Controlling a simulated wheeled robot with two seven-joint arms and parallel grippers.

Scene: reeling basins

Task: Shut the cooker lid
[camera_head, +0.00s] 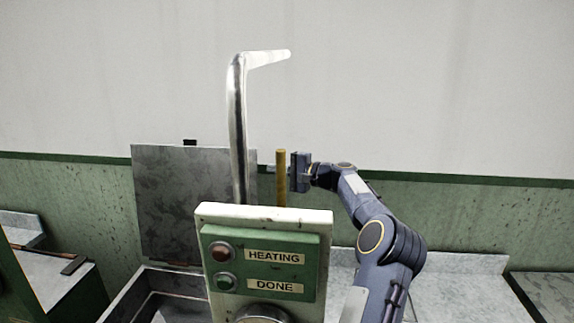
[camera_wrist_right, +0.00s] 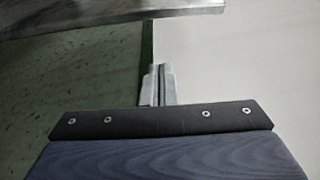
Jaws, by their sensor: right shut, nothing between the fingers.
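The cooker lid (camera_head: 180,205) is a grey mottled metal panel standing upright, open, at the back of the cooker basin (camera_head: 128,293). A small dark knob or handle shows at its top edge. My right gripper (camera_head: 270,169) is at the right of the lid, near its right edge, fingers pointing left and partly behind a yellow post. In the right wrist view its fingers (camera_wrist_right: 158,85) are together with nothing between them. A grey metal edge (camera_wrist_right: 110,18), probably the lid's, crosses the top of that view; I cannot tell whether they touch. My left gripper is out of view.
A control box (camera_head: 265,255) labelled HEATING and DONE stands in front, hiding part of the cooker. A bent metal pipe (camera_head: 238,130) and the yellow post (camera_head: 281,180) rise behind it. A counter (camera_head: 465,263) is at right; the wall is behind.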

